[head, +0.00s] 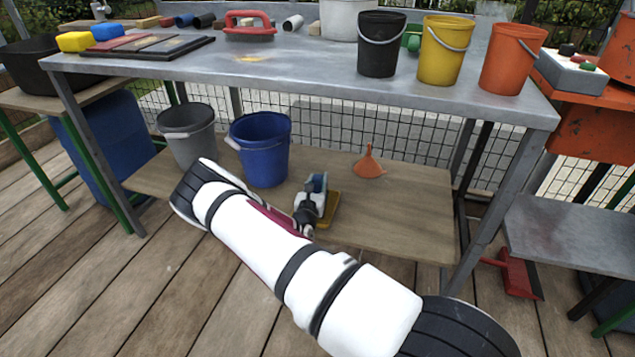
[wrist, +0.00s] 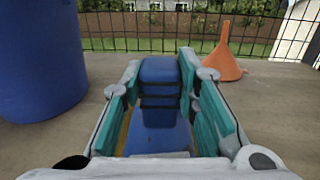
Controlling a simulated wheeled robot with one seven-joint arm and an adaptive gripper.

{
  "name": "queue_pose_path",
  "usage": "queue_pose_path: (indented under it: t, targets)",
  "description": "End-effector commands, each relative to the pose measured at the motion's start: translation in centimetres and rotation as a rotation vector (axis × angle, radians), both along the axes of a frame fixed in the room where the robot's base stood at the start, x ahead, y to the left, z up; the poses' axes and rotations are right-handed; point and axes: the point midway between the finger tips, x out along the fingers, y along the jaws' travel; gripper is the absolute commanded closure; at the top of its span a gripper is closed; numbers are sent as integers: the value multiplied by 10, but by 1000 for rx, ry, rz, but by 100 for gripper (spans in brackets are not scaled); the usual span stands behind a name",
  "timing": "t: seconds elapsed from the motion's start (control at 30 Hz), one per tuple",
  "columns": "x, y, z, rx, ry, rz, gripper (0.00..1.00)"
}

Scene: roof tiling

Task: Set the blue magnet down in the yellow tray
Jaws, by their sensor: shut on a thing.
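My gripper (head: 316,190) is at the lower shelf of the workbench, its fingers shut on the blue magnet. In the wrist view the magnet (wrist: 160,85) is a dark blue block standing between the teal finger pads (wrist: 163,100). The yellow tray (head: 331,212) lies on the shelf just under and beside my gripper, and the gripper hides much of it. A thin yellow strip of it shows by the left finger in the wrist view. I cannot tell whether the magnet touches the tray.
A blue bucket (head: 262,148) and a grey bucket (head: 188,138) stand left of my gripper on the wooden shelf (head: 405,205). An orange funnel (head: 369,163) stands to the right. The metal tabletop (head: 300,58) is overhead with several buckets. The shelf's right part is clear.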

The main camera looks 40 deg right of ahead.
Motion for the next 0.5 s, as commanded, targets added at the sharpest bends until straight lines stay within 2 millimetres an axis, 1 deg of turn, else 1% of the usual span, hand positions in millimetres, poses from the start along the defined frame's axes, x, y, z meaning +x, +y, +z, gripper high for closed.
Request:
queue_pose_path:
  t: [0.5]
  targets:
    - [0,0,-3,-1,-1,0,96]
